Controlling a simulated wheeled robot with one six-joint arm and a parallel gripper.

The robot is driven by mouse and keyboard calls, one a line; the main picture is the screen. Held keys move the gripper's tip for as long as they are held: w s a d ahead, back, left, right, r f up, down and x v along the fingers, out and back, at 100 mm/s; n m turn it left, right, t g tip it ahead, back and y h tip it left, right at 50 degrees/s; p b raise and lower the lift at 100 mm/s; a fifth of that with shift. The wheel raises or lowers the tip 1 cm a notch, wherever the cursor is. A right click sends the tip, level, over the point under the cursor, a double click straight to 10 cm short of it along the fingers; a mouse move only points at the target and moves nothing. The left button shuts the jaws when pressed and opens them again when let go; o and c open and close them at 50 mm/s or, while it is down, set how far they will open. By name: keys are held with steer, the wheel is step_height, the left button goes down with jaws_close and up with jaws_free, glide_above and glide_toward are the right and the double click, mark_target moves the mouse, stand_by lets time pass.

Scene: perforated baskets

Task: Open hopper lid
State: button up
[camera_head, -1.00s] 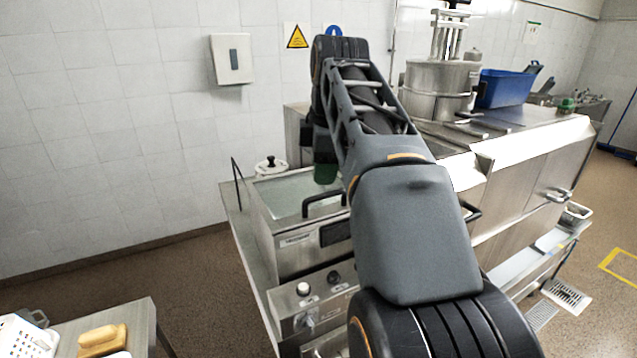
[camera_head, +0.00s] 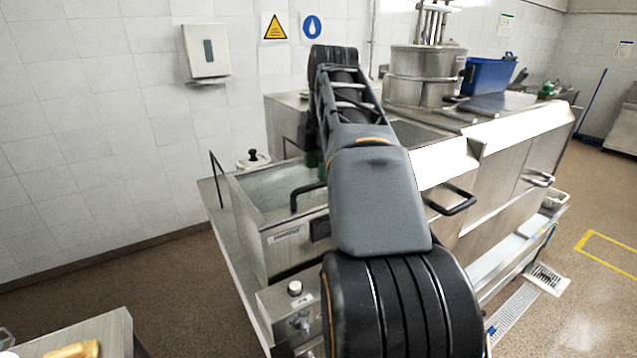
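A steel cylindrical vessel (camera_head: 424,75) that may be the hopper stands on the long steel machine at the back right, with a metal post mechanism (camera_head: 432,22) above it. I cannot tell whether its top is a closed lid. A box-shaped steel tank (camera_head: 275,212) stands nearer, with a black handle (camera_head: 296,198) at its front right; its top looks open or glassy. Another black bar handle (camera_head: 452,203) is on the sloped machine front. My arm reaches away over the tank's right side and hides part of the machine. My gripper is hidden behind the arm.
A blue crate (camera_head: 487,77) stands right of the cylinder. A small white pot with a black knob (camera_head: 253,160) is behind the tank. A table corner (camera_head: 105,330) is at bottom left. Open brown floor lies left and right, with a drain grate (camera_head: 547,279) at right.

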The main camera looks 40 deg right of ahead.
steer(key=shift+w+f, duration=0.2)
steer(key=shift+f, duration=0.65)
steer(key=shift+w+f, duration=0.15)
steer(key=shift+f, duration=0.7)
jaws_close()
